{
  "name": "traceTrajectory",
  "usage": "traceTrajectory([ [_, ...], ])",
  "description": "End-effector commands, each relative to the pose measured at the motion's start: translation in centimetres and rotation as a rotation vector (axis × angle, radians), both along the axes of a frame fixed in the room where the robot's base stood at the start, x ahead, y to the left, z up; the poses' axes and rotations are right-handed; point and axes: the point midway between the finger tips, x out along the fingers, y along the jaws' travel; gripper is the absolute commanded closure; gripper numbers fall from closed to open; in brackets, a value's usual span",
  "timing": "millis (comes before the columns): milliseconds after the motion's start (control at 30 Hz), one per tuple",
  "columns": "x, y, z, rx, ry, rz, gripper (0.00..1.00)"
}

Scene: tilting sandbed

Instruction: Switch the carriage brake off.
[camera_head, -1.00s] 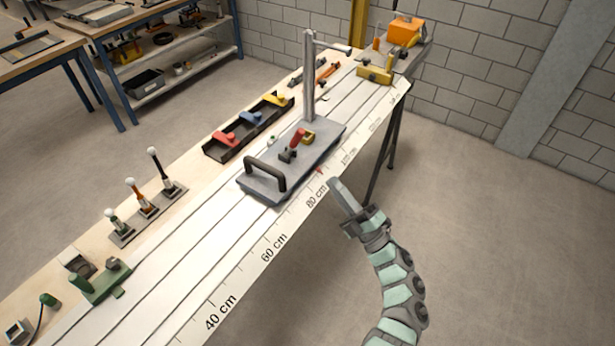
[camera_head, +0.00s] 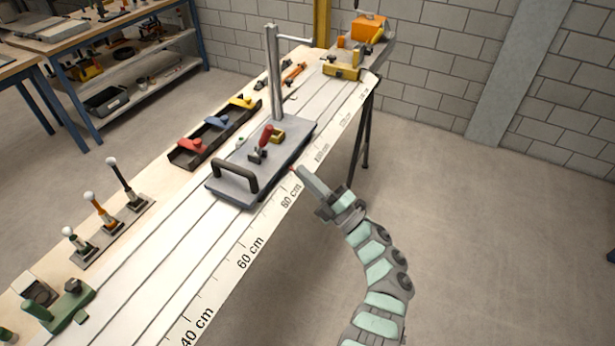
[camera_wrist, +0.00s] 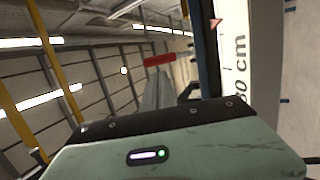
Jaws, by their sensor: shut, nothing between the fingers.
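The carriage (camera_head: 235,188) is a grey plate on the white rails, with a black handle (camera_head: 234,178) at its near end and a tall grey post (camera_head: 274,75). A red-handled lever (camera_head: 266,137), apparently the brake, stands on a dark mount on the plate and leans up. My gripper (camera_head: 300,172) is shut and empty, just off the carriage's right side by the scale edge, apart from the lever. In the wrist view, a red bar (camera_wrist: 160,60), probably the lever handle, shows beyond the fingers (camera_wrist: 156,90).
A scale (camera_head: 250,252) runs along the bench's right edge. A dark tray (camera_head: 185,160) with red, blue and yellow handles lies left of the carriage. Several upright levers (camera_head: 105,213) stand nearer, and a green block (camera_head: 65,308) at front left. The floor right of the bench is free.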

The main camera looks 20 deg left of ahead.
Motion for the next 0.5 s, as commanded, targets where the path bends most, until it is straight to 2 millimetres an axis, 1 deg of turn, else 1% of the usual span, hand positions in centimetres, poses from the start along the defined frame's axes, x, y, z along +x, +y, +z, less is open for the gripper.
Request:
traceTrajectory([
  [33,0.4,1.0,0.5,0.0,-0.002,0.002,1.0],
  [100,0.9,2.4,1.2,0.002,-0.003,0.004,1.0],
  [300,2.5,5.7,2.9,0.001,-0.004,0.004,1.0],
  [500,3.5,7.7,3.8,0.0,-0.002,0.001,1.0],
])
